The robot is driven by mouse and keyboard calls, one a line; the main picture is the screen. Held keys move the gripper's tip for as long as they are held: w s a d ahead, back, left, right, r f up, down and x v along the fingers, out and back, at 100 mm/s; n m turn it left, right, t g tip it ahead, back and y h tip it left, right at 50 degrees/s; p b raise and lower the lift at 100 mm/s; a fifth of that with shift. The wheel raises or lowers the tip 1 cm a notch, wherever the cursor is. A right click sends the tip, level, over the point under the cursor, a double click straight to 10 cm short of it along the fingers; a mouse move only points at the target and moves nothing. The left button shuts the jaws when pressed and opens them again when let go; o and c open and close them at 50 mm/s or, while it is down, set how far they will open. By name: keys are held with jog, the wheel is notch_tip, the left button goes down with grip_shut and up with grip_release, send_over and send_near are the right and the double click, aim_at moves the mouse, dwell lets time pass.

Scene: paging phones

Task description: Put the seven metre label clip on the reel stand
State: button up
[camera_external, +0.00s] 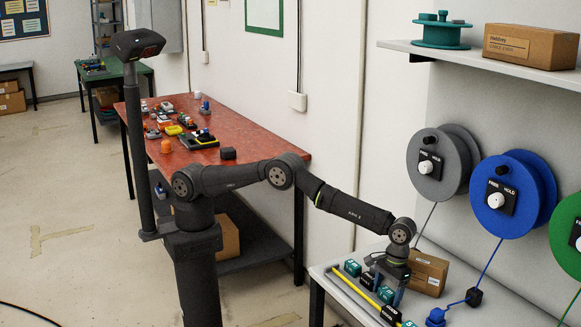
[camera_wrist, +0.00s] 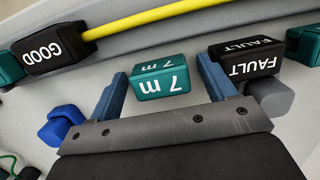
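The seven metre label clip is a teal block marked "7 m" (camera_wrist: 160,80), lying on the bench. It also shows in the external view (camera_external: 386,294), partly under my gripper (camera_external: 389,281). In the wrist view my gripper (camera_wrist: 162,68) is open, with one blue finger on each side of the clip. A gap shows on each side, and the clip is not gripped. The reel stand is not clearly marked. A grey reel (camera_external: 442,162), a blue reel (camera_external: 528,190) and a green reel (camera_external: 566,240) are mounted on the back panel, with FREE/HOLD knobs.
A black "FAULT" clip (camera_wrist: 247,60) lies close by the right finger. A black "GOOD" clip (camera_wrist: 48,47) lies left, by a yellow rod (camera_wrist: 150,17). A blue connector (camera_wrist: 62,127) and a cardboard box (camera_external: 428,272) are near. A shelf (camera_external: 480,62) overhangs the reels.

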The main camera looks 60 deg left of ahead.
aim_at(386, 291)
notch_tip(386, 291, up, 12)
jog(key=w, duration=0.1)
jog(key=shift+w, duration=0.4)
dwell(0.5)
jog(key=f, duration=0.3)
jog(key=s+f, duration=0.1)
jog(key=f, duration=0.7)
jog(key=shift+s+f, duration=0.2)
jog(key=shift+s, duration=0.2)
jog(key=shift+r, duration=1.75)
jog(key=shift+f, duration=0.1)
